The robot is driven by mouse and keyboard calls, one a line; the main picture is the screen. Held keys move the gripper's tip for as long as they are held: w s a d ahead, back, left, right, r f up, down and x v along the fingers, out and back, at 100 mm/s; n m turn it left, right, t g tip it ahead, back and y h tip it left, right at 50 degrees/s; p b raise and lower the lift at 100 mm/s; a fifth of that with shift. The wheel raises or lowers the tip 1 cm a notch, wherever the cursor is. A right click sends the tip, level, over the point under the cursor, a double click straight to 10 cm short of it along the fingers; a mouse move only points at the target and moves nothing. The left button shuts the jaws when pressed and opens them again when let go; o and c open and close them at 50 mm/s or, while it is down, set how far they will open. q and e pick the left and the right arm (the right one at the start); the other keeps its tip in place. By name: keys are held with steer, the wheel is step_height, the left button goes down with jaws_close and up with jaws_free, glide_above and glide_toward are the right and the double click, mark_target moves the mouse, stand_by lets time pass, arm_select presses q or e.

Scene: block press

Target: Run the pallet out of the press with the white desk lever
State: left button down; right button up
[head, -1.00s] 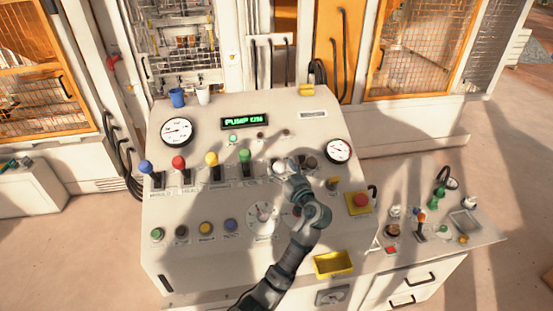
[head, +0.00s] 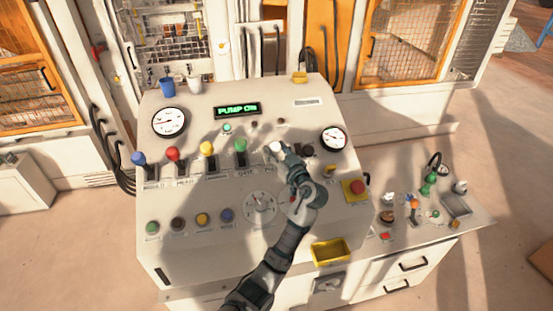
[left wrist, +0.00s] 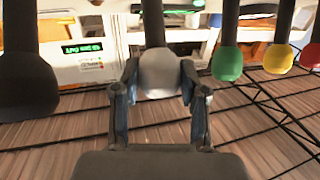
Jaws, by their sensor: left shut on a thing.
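The white lever's round knob (head: 275,147) stands in the lever row on the sloping control desk, right of the green-knobbed lever (head: 240,146). My left gripper (head: 284,151) is at this knob, its arm reaching up from the bottom. In the left wrist view the white knob (left wrist: 160,74) sits between the two fingers of my left gripper (left wrist: 160,90), shut on it. There the levers hang from the top, a green knob (left wrist: 227,63) to the right and a black one (left wrist: 25,85) to the left. My right gripper is not in view. The pallet cannot be made out.
Blue (head: 138,158), red (head: 173,153) and yellow (head: 206,148) levers stand further left. A green display (head: 237,110) reads what looks like "PUMP ON". A red stop button (head: 357,187) and a yellow tray (head: 331,251) lie right of my arm. Small items stand on the side top (head: 460,235).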

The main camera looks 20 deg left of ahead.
arm_select(q)
steer(key=shift+w+a+r+b, duration=0.15)
steer(key=shift+w+a+b, duration=0.25)
steer(key=shift+w, duration=0.15)
steer(key=shift+w+a+r+b, duration=0.15)
steer(key=shift+w+a+b, duration=0.25)
steer(key=shift+w, duration=0.1)
steer(key=shift+w+a+r, duration=0.1)
steer(key=shift+w+r, duration=0.1)
steer(key=shift+r, duration=0.05)
steer(key=shift+a+r, duration=0.1)
steer(key=shift+a, duration=0.05)
steer(key=c, duration=0.9)
jaws_free()
steer(key=shift+o, duration=1.3)
steer(key=shift+w+a, duration=0.1)
steer(key=shift+w, duration=0.15)
steer(key=shift+a, duration=0.1)
steer(key=shift+s, duration=0.25)
steer(key=v, duration=1.1)
steer(key=shift+d, duration=0.45)
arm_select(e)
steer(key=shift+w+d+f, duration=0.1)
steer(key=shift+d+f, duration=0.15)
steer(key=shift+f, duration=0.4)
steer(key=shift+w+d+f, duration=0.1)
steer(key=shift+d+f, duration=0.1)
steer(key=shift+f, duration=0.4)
